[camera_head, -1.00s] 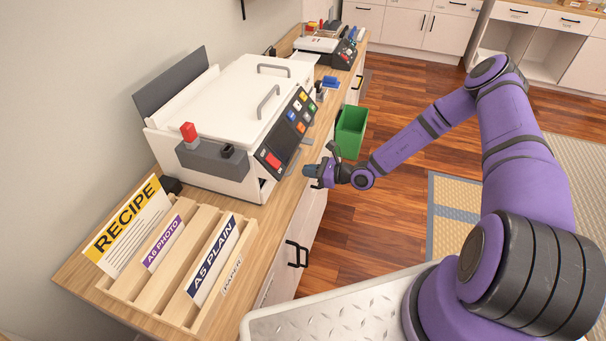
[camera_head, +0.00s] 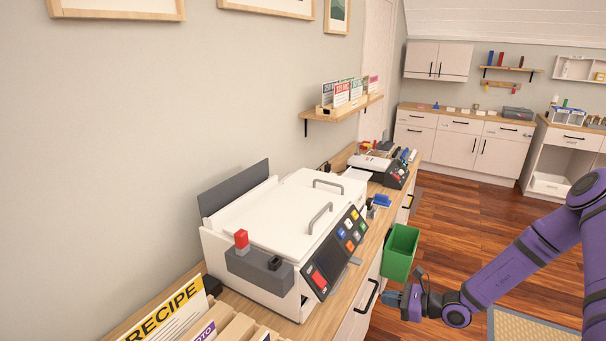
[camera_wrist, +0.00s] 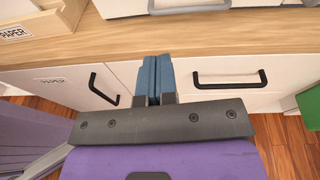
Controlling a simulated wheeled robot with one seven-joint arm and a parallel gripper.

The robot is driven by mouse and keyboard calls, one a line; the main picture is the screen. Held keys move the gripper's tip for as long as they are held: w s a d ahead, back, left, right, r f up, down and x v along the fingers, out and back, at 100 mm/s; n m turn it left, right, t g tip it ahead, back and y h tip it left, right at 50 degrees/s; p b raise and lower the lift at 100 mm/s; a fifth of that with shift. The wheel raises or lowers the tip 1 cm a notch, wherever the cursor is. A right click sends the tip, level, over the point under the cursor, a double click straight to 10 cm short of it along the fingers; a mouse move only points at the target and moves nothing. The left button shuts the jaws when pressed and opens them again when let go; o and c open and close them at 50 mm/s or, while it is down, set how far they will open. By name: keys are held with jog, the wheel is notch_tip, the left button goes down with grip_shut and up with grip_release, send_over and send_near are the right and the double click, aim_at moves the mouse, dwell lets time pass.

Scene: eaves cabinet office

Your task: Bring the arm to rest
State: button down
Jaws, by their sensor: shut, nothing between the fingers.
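My gripper (camera_head: 396,299) is at the end of my purple arm (camera_head: 513,262), out in front of the cabinet under the counter. In the wrist view its blue fingers (camera_wrist: 154,76) are together with nothing between them. They point toward the counter's front edge, between two black drawer handles. Whether the fingertips are clear of the cabinet front is hard to tell.
A white machine (camera_head: 283,238) with a button panel stands on the wooden counter (camera_wrist: 213,54). A green bin (camera_head: 400,253) is beside my gripper. A paper rack (camera_head: 236,328) is at the near end. Wood floor (camera_head: 457,222) lies open to the right.

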jog(key=s+a+r+n+g+h, duration=0.1)
jog(key=s+r+n+g+h, duration=0.3)
jog(key=r+n, duration=0.75)
jog(key=s+a+r+n+g+h, duration=0.15)
jog(key=s+r+n+g, duration=0.35)
jog(key=r, duration=1.4)
jog(key=s+d+r+n+t+h, duration=0.2)
jog(key=s+r+n+t+h, duration=0.1)
jog(key=s+r, duration=0.6)
jog(key=s+d+r+n+t+h, duration=0.2)
jog(key=s+r+n+t+h, duration=0.1)
jog(key=s+r, duration=0.6)
jog(key=shift+s+n+h, duration=0.45)
jog(key=shift+s+h, duration=0.5)
jog(key=shift+s, duration=0.5)
jog(key=shift+d, duration=0.1)
